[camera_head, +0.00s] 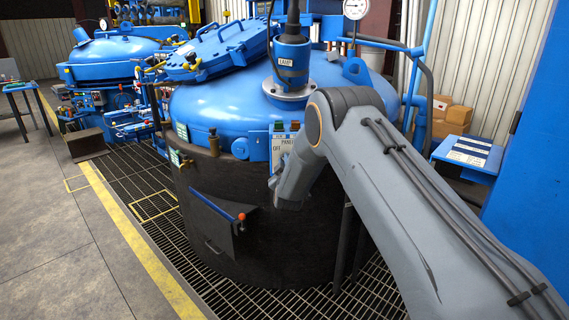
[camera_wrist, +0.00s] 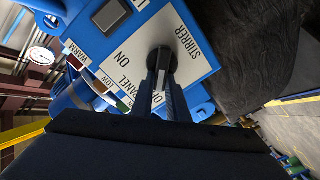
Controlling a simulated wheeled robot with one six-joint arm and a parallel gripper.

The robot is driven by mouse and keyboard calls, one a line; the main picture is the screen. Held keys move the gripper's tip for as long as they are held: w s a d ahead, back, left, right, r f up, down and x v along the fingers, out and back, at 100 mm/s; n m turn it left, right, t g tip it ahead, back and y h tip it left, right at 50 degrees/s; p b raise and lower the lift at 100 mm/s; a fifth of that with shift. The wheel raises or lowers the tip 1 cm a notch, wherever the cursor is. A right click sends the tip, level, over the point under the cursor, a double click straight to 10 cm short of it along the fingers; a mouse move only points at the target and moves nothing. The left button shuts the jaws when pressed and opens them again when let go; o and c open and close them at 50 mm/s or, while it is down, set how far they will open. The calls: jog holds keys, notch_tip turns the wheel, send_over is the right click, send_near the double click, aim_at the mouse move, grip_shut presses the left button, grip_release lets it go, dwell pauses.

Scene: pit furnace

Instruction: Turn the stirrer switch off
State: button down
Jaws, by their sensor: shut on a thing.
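The stirrer switch (camera_wrist: 162,53) is a dark round knob on a white label plate (camera_wrist: 197,68) in the wrist view. The word STIRRER is printed to its right, ON to its left, and a partly covered OF- marking below. My gripper (camera_wrist: 162,77) is shut on the knob, with one finger on each side. The fingers cover much of the knob, so I cannot tell which marking it points to. In the head view, the control panel (camera_head: 283,140) is on the front of the blue furnace (camera_head: 215,105); my wrist hides the switch and fingertips.
In the wrist view, a grey square element (camera_wrist: 110,16) and several coloured pieces (camera_wrist: 110,98) lie close left of my fingers. In the head view, a red-knobbed lever (camera_head: 241,217) sticks out below the panel. Grating and open floor (camera_head: 50,220) lie left.

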dwell(0.6)
jog(key=c, duration=1.7)
grip_release()
jog(key=s, duration=0.5)
jog(key=s+d+b, duration=0.1)
jog(key=s, duration=0.1)
jog(key=shift+s, duration=0.35)
jog(key=shift+d, duration=0.1)
